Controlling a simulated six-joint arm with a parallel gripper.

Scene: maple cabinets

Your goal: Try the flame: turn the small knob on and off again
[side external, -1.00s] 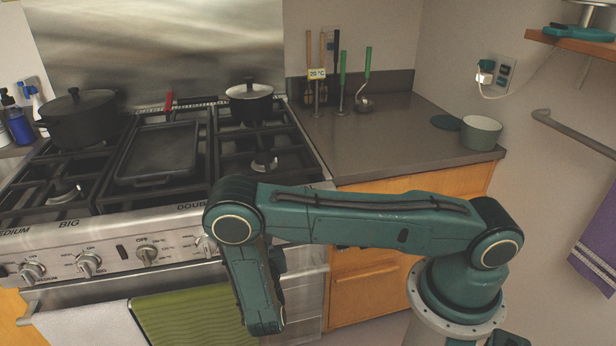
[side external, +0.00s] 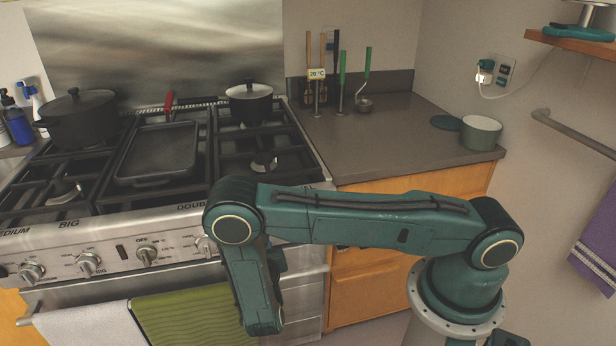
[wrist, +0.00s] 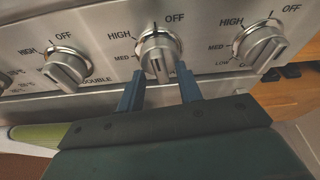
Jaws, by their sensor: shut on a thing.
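In the wrist view, a row of silver stove knobs runs across the front panel. My gripper (wrist: 161,82) has its two blue fingers on either side of the middle knob (wrist: 157,48) and is shut on that knob's grip. The grip stands roughly upright. OFF is printed at its upper right, HIGH at its upper left and MED at its left. Any burner name under this knob is hidden by my gripper. In the side view, my arm hides my gripper and the held knob. No flame is visible on the burners.
The DOUBLE knob (wrist: 66,67) is left of the held knob, and another knob (wrist: 260,45) is close on its right. A green towel (side external: 185,315) and a white towel (side external: 85,328) hang below the panel. Pots and a griddle (side external: 158,152) sit on the stove top.

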